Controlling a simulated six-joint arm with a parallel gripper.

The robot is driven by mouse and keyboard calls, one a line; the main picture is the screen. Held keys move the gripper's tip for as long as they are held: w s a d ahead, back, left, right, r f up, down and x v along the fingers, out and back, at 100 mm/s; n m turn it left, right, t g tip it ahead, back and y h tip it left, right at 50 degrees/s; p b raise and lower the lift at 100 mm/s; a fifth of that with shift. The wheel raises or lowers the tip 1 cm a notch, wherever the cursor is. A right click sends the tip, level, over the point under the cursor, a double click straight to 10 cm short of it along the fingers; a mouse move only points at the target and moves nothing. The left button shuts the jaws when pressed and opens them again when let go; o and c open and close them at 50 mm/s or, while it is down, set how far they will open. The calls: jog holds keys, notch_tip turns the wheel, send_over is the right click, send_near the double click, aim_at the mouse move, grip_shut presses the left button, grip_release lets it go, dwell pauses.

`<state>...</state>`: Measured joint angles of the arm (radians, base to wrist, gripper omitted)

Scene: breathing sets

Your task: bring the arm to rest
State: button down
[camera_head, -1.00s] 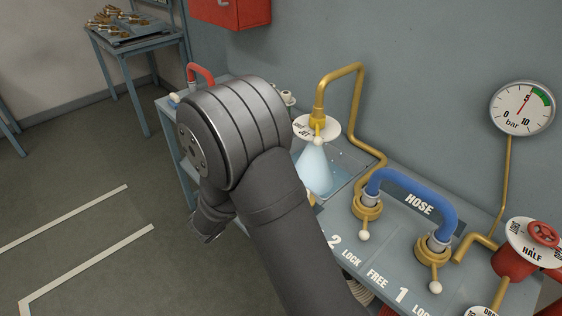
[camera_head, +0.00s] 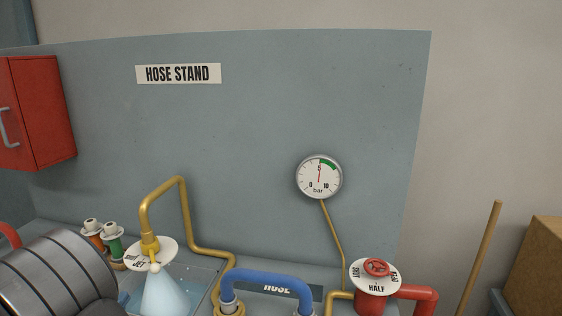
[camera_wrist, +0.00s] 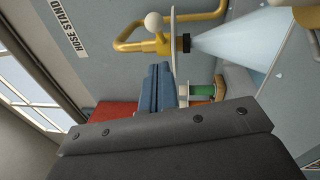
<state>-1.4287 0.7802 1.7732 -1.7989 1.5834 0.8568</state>
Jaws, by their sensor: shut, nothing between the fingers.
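My gripper (camera_wrist: 158,78) shows in the wrist view as a pair of blue-grey fingers closed together beyond the dark wrist body, with nothing between them. It appears near the brass nozzle (camera_wrist: 165,44) and a green-and-white fitting (camera_wrist: 200,90), with no contact that I can make out.
The brass nozzle (camera_head: 150,247) sprays a pale cone of water (camera_head: 165,295) into a basin. Around it are a blue hose (camera_head: 268,279), a red handwheel (camera_head: 377,267) marked HALF, a pressure gauge (camera_head: 319,177) near 5, and a red cabinet (camera_head: 36,112).

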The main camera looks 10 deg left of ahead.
jog(key=w, duration=0.3)
jog(key=w+r, duration=0.1)
jog(key=w, duration=0.1)
jog(key=shift+w+r, duration=0.1)
jog(key=shift+w, duration=0.3)
jog(key=shift+d, duration=0.1)
